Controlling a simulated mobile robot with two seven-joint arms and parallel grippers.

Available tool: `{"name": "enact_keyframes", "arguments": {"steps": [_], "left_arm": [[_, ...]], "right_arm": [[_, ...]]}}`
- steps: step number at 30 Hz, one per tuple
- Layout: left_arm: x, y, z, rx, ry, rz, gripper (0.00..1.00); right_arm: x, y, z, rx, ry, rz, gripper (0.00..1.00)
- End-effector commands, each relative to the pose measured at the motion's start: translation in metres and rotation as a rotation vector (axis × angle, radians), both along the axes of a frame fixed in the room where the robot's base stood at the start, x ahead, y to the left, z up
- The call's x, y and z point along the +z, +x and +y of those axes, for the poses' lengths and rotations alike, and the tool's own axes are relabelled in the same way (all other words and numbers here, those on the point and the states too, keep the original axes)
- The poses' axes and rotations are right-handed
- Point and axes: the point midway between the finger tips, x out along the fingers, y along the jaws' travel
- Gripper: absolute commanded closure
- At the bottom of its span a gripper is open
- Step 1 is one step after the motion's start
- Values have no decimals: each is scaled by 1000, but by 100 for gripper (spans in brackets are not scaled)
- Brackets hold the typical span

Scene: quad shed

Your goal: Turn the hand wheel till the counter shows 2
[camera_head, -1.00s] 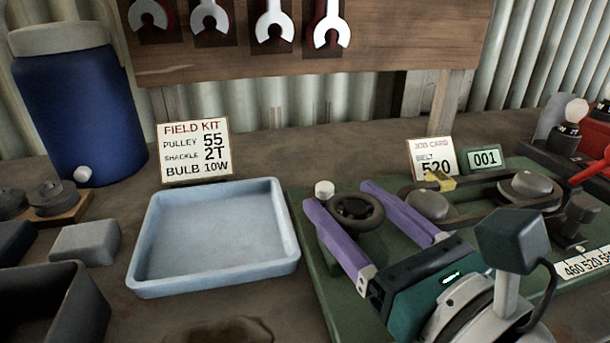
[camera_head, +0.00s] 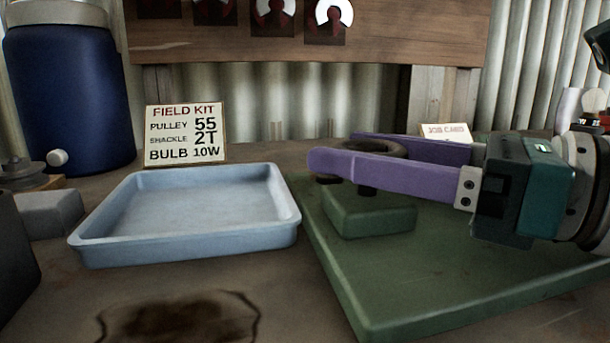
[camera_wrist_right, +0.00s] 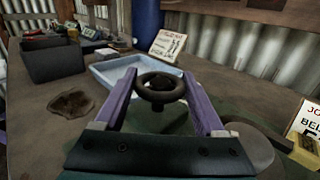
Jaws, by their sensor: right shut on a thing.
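The dark round hand wheel (camera_head: 376,147) sits above a small green block on the green base board (camera_head: 430,290). My right gripper (camera_head: 333,150) reaches in from the right, its two purple fingers on either side of the wheel, shut on it. In the right wrist view the wheel (camera_wrist_right: 146,89) shows between the fingers (camera_wrist_right: 157,78). The counter is not visible in either current view; my right gripper and arm cover the area beside the job card (camera_head: 446,132). My left gripper is not in view.
A pale blue tray (camera_head: 180,255) stands left of the board, with the field kit card (camera_head: 186,134) behind it. A blue drum (camera_head: 70,95) stands at the back left. Dark bins show in the right wrist view (camera_wrist_right: 55,62). The bench front has a dark stain.

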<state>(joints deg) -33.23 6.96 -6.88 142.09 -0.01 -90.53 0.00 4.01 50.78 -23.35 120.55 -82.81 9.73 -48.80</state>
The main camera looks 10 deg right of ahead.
Motion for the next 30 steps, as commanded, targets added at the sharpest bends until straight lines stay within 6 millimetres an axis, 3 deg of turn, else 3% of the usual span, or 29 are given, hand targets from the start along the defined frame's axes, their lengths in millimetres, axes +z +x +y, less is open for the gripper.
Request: {"name": "enact_keyframes", "arguments": {"steps": [11, 12, 18, 30], "left_arm": [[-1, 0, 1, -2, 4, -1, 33], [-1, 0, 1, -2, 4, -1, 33], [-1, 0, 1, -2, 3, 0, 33], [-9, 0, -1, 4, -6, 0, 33]], "right_arm": [[0, 0, 0, 3, -2, 1, 84], [0, 0, 0, 3, -2, 1, 24], [0, 0, 0, 3, -1, 0, 1], [-4, -6, -6, 1, -2, 1, 0]]}}
